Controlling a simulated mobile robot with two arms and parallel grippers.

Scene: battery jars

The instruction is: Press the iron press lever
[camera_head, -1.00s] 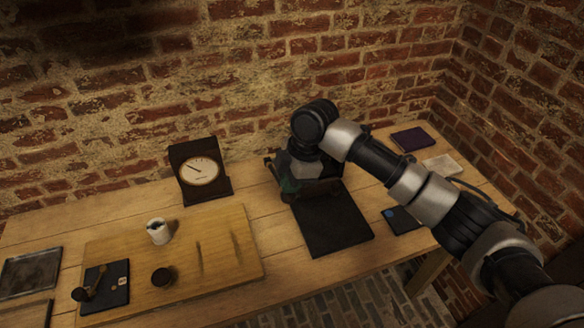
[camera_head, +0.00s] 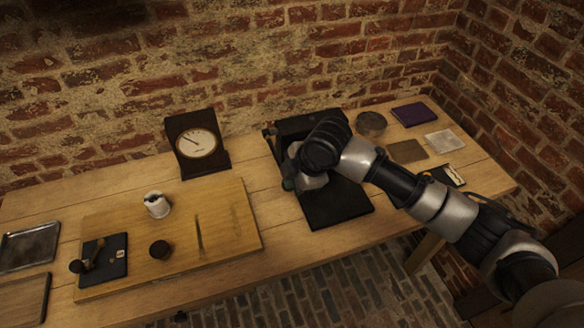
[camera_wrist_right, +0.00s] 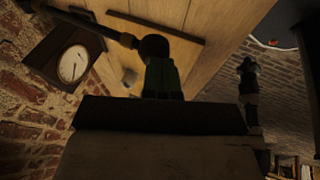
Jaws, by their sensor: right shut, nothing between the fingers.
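The black iron press (camera_head: 297,124) stands at the back of the table, its flat dark base plate (camera_head: 335,207) reaching forward. Its lever (camera_head: 274,147) is a dark bar along the press's left side; my right wrist partly hides its front end. In the right wrist view the lever (camera_wrist_right: 100,30) ends in a round dark knob (camera_wrist_right: 154,46) right at my fingertips. My right gripper (camera_wrist_right: 160,70) is shut and empty, with its greenish fingers at the knob; I cannot tell whether they touch. In the head view the gripper (camera_head: 289,184) is mostly hidden by the wrist.
A dial clock (camera_head: 197,144) stands left of the press. A wooden board (camera_head: 225,235) holds a white cup (camera_head: 157,205) and small dark items. Right of the press are a round tin (camera_head: 371,124), a purple book (camera_head: 412,114) and flat pads. The brick wall is close behind.

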